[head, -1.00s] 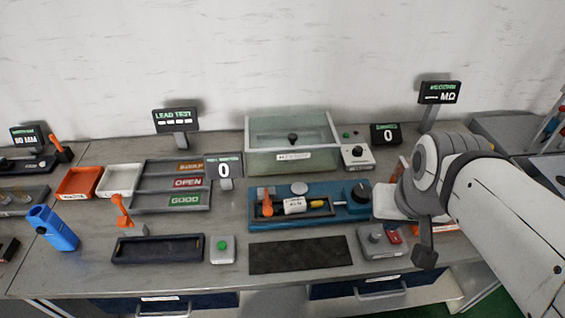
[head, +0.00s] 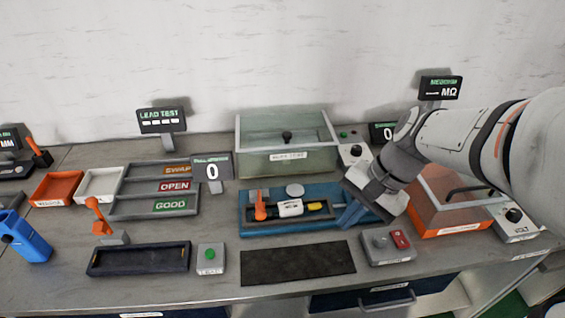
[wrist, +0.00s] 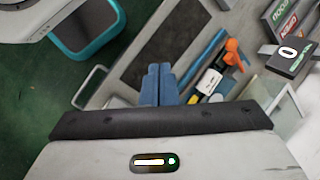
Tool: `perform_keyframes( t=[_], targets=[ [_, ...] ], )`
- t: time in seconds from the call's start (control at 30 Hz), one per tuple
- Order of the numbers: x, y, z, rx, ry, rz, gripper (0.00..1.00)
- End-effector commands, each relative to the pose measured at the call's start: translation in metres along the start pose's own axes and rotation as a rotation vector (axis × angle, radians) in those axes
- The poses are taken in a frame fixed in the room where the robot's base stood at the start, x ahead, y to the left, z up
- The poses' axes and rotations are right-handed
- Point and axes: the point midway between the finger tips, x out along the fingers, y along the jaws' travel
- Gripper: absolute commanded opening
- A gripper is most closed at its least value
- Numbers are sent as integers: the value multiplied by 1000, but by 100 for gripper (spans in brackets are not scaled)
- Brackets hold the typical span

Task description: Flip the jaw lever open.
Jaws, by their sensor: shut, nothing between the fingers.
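A blue fixture (head: 247,227) lies mid-bench with an orange lever (head: 260,208) standing at its left end. A white-and-black part (head: 290,208) with a yellow end lies in the fixture, right of the lever. My gripper (head: 348,222) is shut and empty, its blue fingers over or beside the fixture's right end, apart from the lever. The wrist view shows the fingers together (wrist: 159,70), with the orange lever (wrist: 233,55) to their upper right. Another orange lever (head: 97,216) stands tilted behind a dark tray at the left. Whether my fingers touch the fixture cannot be told.
A clear box (head: 285,160) stands behind the fixture. A dark mat (head: 298,264) lies in front, and a box with a red button (head: 388,247) at front right. An orange-based clear box (head: 450,226) is right of my gripper. A small display (head: 212,172) stands behind left.

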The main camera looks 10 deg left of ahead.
Motion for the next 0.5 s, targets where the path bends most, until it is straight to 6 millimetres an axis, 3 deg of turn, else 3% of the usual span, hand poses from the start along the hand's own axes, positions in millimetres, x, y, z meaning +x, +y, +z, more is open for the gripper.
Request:
perform_keyframes(
  t=[0.03, 0.2, 0.33, 0.5],
  targets=[
    [34, -5, -14, 89, -85, -35, 0],
    [90, -39, -47, 383, -357, -160, 0],
    [123, -61, -76, 570, -541, -237, 0],
    [148, -80, -104, 726, -704, -303, 0]
  ],
)
